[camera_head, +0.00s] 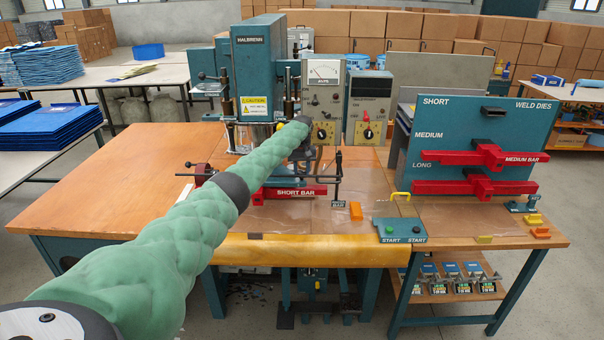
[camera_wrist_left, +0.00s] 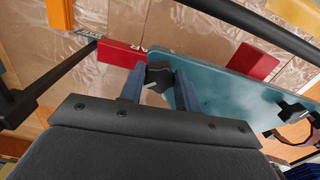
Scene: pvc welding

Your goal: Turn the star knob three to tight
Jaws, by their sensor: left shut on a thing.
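My left arm in its green sleeve reaches across the table to the welding press (camera_head: 254,55) in the head view. Its dark wrist hides the fingertips and what they hold there. In the left wrist view, my left gripper (camera_wrist_left: 159,76) has its two blue fingers closed on a small dark knob (camera_wrist_left: 158,71). The knob sits beside a teal plate (camera_wrist_left: 215,95) and the end of a red bar (camera_wrist_left: 121,54). Whether it is the third star knob, I cannot tell. Another dark knob (camera_wrist_left: 292,111) stands at the right. My right gripper is not in view.
A red short bar (camera_head: 296,192) lies below my arm. A teal start-button box (camera_head: 400,231) is at the table's front. The die rack (camera_head: 480,130) stands right. The left tabletop (camera_head: 130,165) is clear.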

